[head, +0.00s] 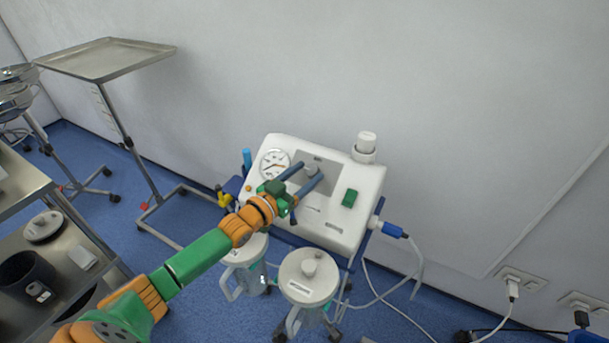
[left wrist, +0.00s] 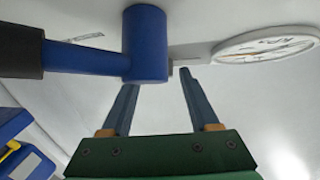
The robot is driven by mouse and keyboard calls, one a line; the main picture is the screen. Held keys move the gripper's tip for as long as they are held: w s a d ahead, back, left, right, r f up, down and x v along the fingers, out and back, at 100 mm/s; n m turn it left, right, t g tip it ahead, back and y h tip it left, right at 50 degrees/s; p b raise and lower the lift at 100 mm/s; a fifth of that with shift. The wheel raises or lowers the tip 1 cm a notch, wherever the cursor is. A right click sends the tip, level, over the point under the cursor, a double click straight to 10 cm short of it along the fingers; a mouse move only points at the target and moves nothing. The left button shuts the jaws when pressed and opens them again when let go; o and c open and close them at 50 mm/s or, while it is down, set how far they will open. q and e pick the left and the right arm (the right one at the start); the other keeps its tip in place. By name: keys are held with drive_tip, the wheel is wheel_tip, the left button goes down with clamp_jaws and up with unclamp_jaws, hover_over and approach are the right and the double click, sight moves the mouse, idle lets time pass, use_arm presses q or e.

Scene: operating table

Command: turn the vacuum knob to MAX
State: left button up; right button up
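My left gripper (head: 312,171) reaches the panel from the lower left. Its two blue fingers are spread, one on each side of the knob. I cannot tell whether they touch it. The left wrist view shows the spread fingers and the gauge (left wrist: 265,44). A blue cylinder with a side arm (left wrist: 144,45) covers the left fingertip there; the knob is not clearly visible. My right gripper is not in view.
A green switch (head: 349,198) sits right of the knob. A white capped part (head: 365,147) stands at the unit's top right. Lidded canisters (head: 308,276) hang below the unit. A blue hose connector (head: 394,230) is at its right side. A metal tray stand (head: 105,60) is at the left.

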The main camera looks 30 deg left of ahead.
use_arm(q)
drive_tip(key=shift+o, duration=0.2)
drive_tip(key=shift+s+a, duration=0.1)
drive_tip(key=shift+s, duration=0.25)
drive_tip(key=p+v, duration=0.1)
drive_tip(key=v, duration=0.5)
drive_tip(key=shift+s, duration=0.15)
drive_tip(key=shift+a, duration=0.1)
